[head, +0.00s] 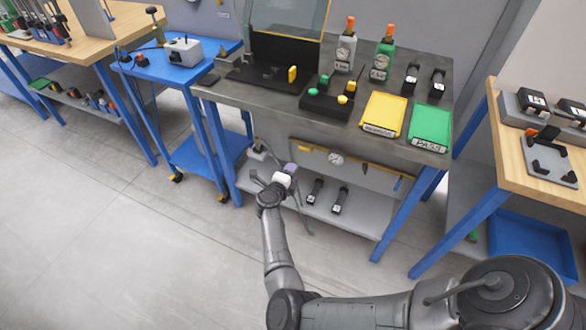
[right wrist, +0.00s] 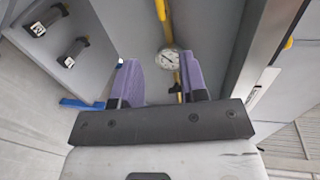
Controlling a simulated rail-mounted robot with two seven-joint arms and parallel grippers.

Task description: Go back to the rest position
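My right arm reaches in from the lower right of the head view. Its right gripper (head: 289,172) is in front of the grey workbench (head: 225,92), below the tabletop and near the lower shelf (head: 357,217). In the right wrist view, the two purple fingers of the right gripper (right wrist: 163,82) stand apart with nothing between them. A round gauge (right wrist: 168,58) shows behind the gap, apart from the fingers. My left gripper is not in view.
The bench holds a yellow tray (head: 383,114), a green tray (head: 430,126), bottles and a black block with coloured knobs (head: 327,101). Black items lie on the shelf. A blue cart (head: 178,65) stands left, a wooden table (head: 545,160) right. The floor at left is clear.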

